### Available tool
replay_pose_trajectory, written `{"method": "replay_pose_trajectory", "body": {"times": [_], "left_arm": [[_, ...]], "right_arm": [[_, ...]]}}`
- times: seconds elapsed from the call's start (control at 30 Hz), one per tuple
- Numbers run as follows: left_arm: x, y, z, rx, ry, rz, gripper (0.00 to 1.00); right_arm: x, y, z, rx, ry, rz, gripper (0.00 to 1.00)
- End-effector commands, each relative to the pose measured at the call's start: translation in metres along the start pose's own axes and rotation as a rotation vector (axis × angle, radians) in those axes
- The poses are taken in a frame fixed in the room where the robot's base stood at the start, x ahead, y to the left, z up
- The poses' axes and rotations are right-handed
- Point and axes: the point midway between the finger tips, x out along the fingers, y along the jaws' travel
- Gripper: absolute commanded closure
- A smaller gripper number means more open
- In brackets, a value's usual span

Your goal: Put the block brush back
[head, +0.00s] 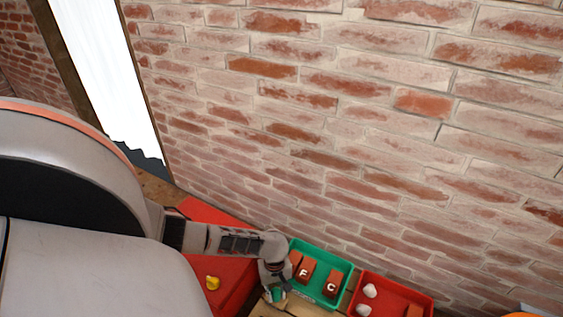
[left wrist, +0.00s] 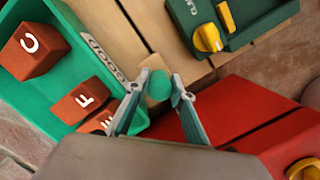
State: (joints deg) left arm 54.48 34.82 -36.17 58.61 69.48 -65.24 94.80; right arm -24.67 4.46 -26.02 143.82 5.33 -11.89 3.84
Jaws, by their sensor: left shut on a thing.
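My left gripper (head: 274,292) is beside the near left corner of the green tray in the head view. In the left wrist view my left gripper (left wrist: 156,88) has its two fingers on either side of a small green rounded piece with a pale top. This piece (left wrist: 158,86) looks like the end of the block brush, held over the wooden table, beside the green tray. The rest of the brush is hidden by the fingers and palm. A bit of green also shows between the fingers in the head view. My right gripper is in neither view.
The green tray (left wrist: 62,118), marked GOOD, holds several red blocks with letters, including C (left wrist: 34,50) and F (left wrist: 84,100). A red tray (head: 405,287) with white lumps stands right of it. A red surface, a dark green device (left wrist: 240,22) with a yellow knob, and a brick wall are close.

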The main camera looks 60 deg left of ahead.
Motion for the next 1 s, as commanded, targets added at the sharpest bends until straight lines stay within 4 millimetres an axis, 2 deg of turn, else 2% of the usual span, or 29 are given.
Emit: {"method": "replay_pose_trajectory", "body": {"times": [0.23,0.43,0.47,0.5,0.87,1.0], "left_arm": [[-0.002,0.004,-0.001,0.001,0.002,0.007,1.0],[0.004,0.003,-0.001,-0.001,0.001,0.004,1.0],[0.003,0.003,-0.002,0.0,0.002,0.004,0.7],[0.003,0.003,-0.002,0.0,0.002,0.005,0.61],[0.001,0.003,-0.002,0.001,0.002,0.006,0.61],[-0.013,0.007,-0.001,0.002,0.003,0.013,0.61]], "right_arm": [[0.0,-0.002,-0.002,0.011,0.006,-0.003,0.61],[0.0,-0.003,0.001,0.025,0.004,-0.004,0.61],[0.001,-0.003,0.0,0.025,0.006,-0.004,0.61],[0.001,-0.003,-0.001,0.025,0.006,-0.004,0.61],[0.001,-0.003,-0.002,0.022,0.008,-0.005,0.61],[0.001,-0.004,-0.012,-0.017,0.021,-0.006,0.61]]}}
